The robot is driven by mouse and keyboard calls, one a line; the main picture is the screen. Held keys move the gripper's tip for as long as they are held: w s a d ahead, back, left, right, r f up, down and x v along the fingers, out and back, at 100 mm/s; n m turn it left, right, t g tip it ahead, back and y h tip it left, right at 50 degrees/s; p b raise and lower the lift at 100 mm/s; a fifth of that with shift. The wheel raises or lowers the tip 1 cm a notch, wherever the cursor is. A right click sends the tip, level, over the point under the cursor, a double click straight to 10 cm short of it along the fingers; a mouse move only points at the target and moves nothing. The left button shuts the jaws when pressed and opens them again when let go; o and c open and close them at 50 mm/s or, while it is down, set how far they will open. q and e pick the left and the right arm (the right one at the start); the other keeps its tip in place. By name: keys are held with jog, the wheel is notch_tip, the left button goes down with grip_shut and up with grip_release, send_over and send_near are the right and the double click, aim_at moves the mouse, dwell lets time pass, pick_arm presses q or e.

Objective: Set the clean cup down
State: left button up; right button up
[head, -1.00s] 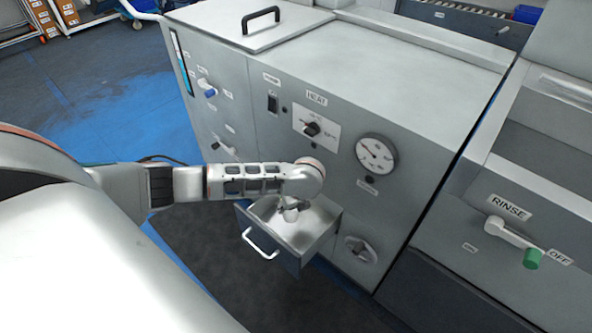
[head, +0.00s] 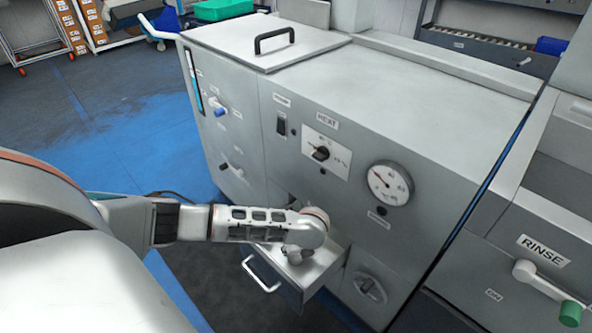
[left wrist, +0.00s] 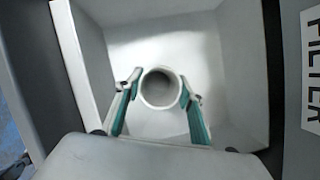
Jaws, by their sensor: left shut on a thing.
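A pale round cup (left wrist: 160,103) sits between the two fingers of my left gripper in the left wrist view, seen from above with its open mouth toward the camera. My left gripper (left wrist: 159,92) is shut on it, one finger on each side. In the head view my left gripper (head: 293,259) points down over an open metal drawer (head: 318,268); the cup is mostly hidden there. The drawer's walls also surround the cup in the left wrist view (left wrist: 205,35). Whether the cup touches the drawer floor is unclear. My right gripper is not in view.
The drawer sticks out from a grey machine (head: 400,110) with a heat dial (head: 321,153), a gauge (head: 390,187) and a round knob (head: 370,287). A rinse unit with a green-tipped lever (head: 540,280) stands at right. The drawer has a white handle (head: 262,275).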

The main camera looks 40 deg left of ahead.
pick_arm(q)
jog(key=shift+f, duration=0.15)
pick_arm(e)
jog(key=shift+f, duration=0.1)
pick_arm(q)
jog(key=o, duration=1.2)
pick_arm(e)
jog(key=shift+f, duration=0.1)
pick_arm(q)
jog(key=shift+r, duration=0.3)
jog(key=v, duration=0.1)
jog(key=p+v, duration=0.1)
jog(key=v, duration=0.1)
jog(key=shift+w+r+p, duration=0.15)
jog(key=shift+w+p, duration=0.2)
jog(key=p+v, duration=0.1)
jog(key=v, duration=0.2)
jog(key=p+v, duration=0.3)
jog(key=v, duration=0.2)
jog(key=shift+s+d+r, duration=0.2)
jog(key=shift+s, duration=0.2)
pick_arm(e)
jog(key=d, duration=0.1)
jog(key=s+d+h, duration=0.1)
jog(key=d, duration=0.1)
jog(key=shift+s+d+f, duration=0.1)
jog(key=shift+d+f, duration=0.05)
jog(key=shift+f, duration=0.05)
